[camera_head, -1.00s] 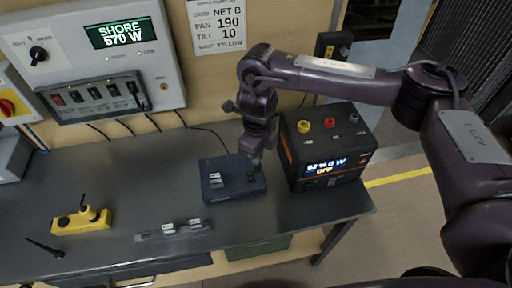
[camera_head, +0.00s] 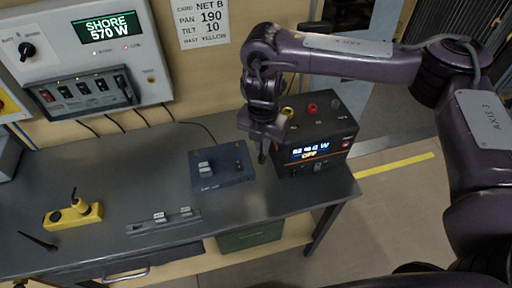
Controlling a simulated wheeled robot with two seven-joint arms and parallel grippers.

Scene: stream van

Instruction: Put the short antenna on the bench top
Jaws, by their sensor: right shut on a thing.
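My right gripper (camera_head: 263,148) is shut in front of the left side of the black power box. It holds a small dark upright piece, which looks like the short antenna and is mostly hidden by the fingers. The gripper is above and to the right of the blue box (camera_head: 221,178), apart from it. The bench top (camera_head: 110,178) is dark grey and mostly bare. My left gripper is not in view.
The black power box (camera_head: 318,132) with coloured knobs stands at the bench's right end. A yellow unit (camera_head: 72,216) with a black stub, a thin black rod (camera_head: 38,240) and a grey rack (camera_head: 163,222) lie at left and front. Open bench lies between.

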